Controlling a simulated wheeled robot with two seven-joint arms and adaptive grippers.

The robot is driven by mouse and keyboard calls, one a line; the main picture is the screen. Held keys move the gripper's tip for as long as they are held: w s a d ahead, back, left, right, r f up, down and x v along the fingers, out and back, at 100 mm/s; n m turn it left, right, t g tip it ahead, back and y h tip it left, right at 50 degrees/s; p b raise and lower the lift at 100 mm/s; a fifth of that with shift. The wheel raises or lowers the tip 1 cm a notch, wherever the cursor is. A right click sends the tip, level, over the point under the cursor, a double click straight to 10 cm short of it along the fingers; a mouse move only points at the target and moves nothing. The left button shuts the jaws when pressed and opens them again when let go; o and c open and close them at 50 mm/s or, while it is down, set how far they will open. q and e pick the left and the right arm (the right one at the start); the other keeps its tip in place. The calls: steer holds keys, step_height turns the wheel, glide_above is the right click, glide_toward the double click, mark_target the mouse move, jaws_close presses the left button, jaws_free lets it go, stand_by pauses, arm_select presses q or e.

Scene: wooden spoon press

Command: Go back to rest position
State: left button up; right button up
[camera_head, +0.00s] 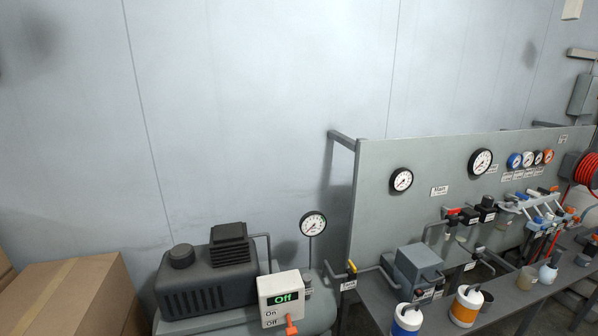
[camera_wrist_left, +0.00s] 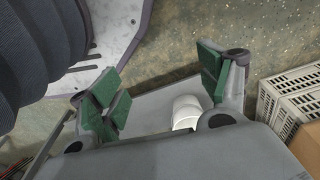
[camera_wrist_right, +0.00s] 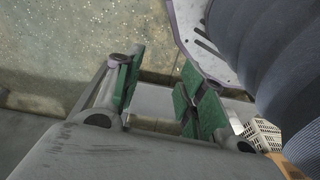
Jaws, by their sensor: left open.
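Neither gripper shows in the head view. In the left wrist view my left gripper (camera_wrist_left: 158,88) has its green-padded fingers spread wide with nothing between them. In the right wrist view my right gripper (camera_wrist_right: 158,88) has its green-padded fingers apart, with a narrower gap and nothing held. Both grippers hang over the floor, near parts of my own body.
A grey panel (camera_head: 375,225) with gauges and valves stands behind a bench (camera_head: 375,308) holding white bottles with orange and blue bands. A cardboard box (camera_head: 75,298) is at lower left. In the left wrist view a pale slatted crate (camera_wrist_left: 290,98) stands on the floor at right.

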arm_select(q)
steer(key=s+r+m+p, duration=0.4)
steer(key=s+p, duration=0.2)
steer(key=s, duration=0.4)
steer(key=shift+s+r, duration=0.15)
arm_select(e)
steer(key=s+d+f, duration=0.1)
steer(key=s+d, duration=0.1)
steer(key=s, duration=0.5)
steer(key=s+d+f+g, duration=0.1)
steer(key=s+d+f, duration=0.1)
steer(key=s, duration=0.5)
steer(key=shift+d+h, duration=0.3)
steer(key=shift+d, duration=0.05)
arm_select(q)
steer(key=shift+d, duration=0.15)
arm_select(e)
steer(key=shift+f, duration=0.1)
